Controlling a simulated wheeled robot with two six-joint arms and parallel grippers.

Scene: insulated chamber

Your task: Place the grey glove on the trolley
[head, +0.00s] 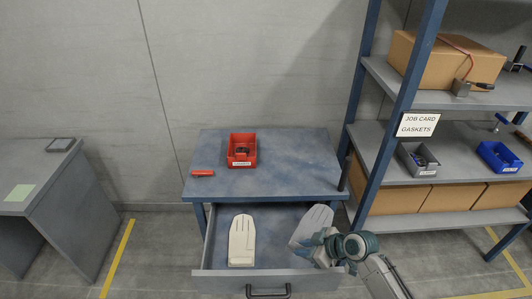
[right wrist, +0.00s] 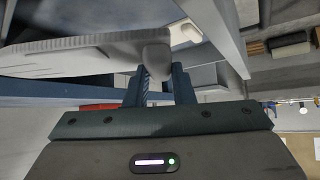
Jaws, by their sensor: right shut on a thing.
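The grey glove (head: 312,224) is pale grey with its fingers pointing up and away, at the right side of the open drawer (head: 273,218). My right gripper (head: 321,243) is shut on its near end. In the right wrist view the glove (right wrist: 85,48) extends to the left from between the fingertips (right wrist: 158,75). I cannot tell how high it is above the drawer floor. A cream glove (head: 242,241) lies flat in the left part of the drawer. I cannot make out a trolley for certain. My left gripper is not in view.
The drawer belongs to a blue bench (head: 290,165) carrying a red bin (head: 242,148) and a red-orange object (head: 202,173). Shelving (head: 457,133) with boxes and bins stands close on the right. A grey table (head: 38,180) stands at left, with floor between.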

